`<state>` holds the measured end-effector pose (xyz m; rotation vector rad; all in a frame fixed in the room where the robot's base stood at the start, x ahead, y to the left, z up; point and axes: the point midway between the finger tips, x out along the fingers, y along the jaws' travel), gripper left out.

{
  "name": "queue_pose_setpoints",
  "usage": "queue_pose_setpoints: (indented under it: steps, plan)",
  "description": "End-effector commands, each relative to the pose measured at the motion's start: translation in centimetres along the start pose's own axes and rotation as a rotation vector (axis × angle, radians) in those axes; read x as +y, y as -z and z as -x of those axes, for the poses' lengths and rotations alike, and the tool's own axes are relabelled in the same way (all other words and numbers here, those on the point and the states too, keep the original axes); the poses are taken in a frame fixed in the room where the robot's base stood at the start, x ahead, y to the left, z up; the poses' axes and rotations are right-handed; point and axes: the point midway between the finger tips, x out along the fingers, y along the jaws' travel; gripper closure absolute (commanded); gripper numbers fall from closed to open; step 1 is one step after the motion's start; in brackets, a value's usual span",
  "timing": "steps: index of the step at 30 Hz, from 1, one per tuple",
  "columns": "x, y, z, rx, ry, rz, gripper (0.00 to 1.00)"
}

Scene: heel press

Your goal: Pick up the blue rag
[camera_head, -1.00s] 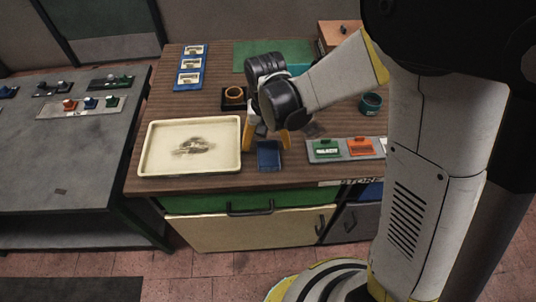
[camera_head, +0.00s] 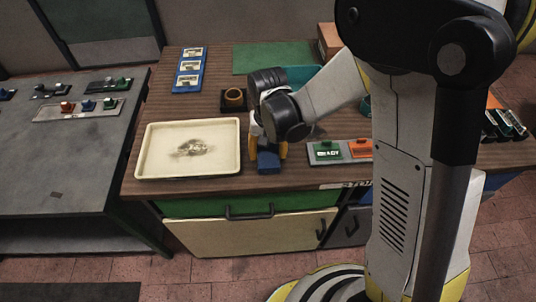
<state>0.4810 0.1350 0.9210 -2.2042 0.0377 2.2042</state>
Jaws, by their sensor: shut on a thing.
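The blue rag (camera_head: 268,164) is a small dark blue piece at the front of the brown wooden worktop, right of the cream tray. My gripper (camera_head: 268,153) reaches down over it with its yellow fingers, one on each side. The gripper is shut on the rag. The rag's upper part is hidden by the gripper, and I cannot tell whether it is clear of the worktop.
The cream tray (camera_head: 150,170) with a dark smudge lies left of my gripper. A ring-shaped brown item on a dark base (camera_head: 234,97) stands behind. A green mat (camera_head: 262,57) lies at the back.

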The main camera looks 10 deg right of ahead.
Motion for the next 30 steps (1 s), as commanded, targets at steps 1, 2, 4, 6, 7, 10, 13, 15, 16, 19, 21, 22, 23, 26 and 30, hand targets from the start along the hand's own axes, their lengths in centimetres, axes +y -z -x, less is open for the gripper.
queue_pose_setpoints:
  steps: [1,2,4,6,7,10,13,15,16,19,21,22,23,26,30]
  plan:
    - [0.0,0.0,0.2,0.000,0.000,0.000,0.68]
    - [0.0,0.0,0.3,0.000,0.000,0.000,0.68]
    - [0.0,0.0,0.9,0.000,0.000,0.000,0.68]
    - [0.0,0.0,1.7,0.000,0.000,0.000,0.68]
    - [0.0,0.0,2.2,0.000,0.000,0.000,0.68]
    - [0.0,0.0,4.2,0.000,0.000,0.000,0.68]
    - [2.0,-0.3,5.5,0.000,0.000,-0.005,0.68]
    - [3.6,-0.6,6.5,0.000,0.000,-0.006,0.68]
    - [4.4,-0.7,6.9,0.000,0.000,-0.007,0.68]
    - [6.6,-1.1,8.3,0.000,0.000,-0.006,0.68]
    - [8.0,-1.4,9.1,0.000,0.000,-0.005,0.68]
    - [8.6,-1.5,9.4,0.000,0.000,-0.006,0.68]
    - [9.1,-1.5,9.7,0.000,0.000,-0.004,0.68]
    - [10.4,-1.8,10.4,0.000,0.000,-0.003,0.68]
    - [11.3,-1.9,10.9,0.000,0.000,-0.001,0.68]
